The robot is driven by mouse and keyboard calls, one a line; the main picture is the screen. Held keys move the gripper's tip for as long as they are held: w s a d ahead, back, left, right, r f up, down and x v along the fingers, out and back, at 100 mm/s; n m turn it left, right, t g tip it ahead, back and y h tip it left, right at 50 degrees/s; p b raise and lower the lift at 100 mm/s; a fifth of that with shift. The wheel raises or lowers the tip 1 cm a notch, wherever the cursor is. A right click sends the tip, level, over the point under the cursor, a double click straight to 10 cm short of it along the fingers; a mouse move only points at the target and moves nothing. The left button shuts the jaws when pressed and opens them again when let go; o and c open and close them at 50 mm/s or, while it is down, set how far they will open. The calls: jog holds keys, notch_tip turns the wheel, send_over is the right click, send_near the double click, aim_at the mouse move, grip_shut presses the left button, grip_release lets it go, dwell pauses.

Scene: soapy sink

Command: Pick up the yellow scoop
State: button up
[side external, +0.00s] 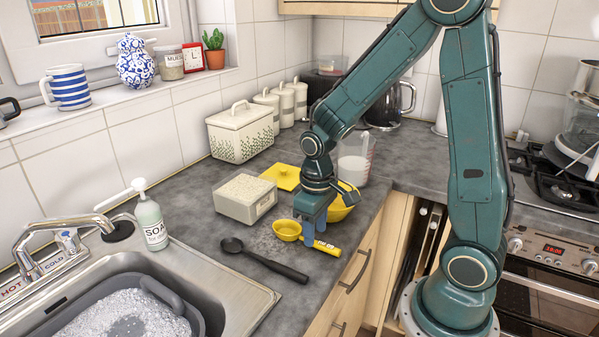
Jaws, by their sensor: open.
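The yellow scoop lies on the grey worktop near its front edge. Its round cup (286,230) is at the left and its handle end (328,248) sticks out at the right. My gripper (314,234) points down over the scoop between cup and handle end, with its blue fingers open. The fingers hide the middle of the scoop. They appear to be at the handle, but I cannot tell whether they touch it.
A yellow bowl (345,203) stands close behind my gripper. An open tub (245,208) and its yellow lid (281,176) are to the left. A black ladle (265,260) lies in front. The sink (225,290) is front left; a measuring jug (354,160) stands behind.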

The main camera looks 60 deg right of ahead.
jog(key=shift+f, duration=1.15)
jog(key=shift+c, duration=0.4)
grip_shut()
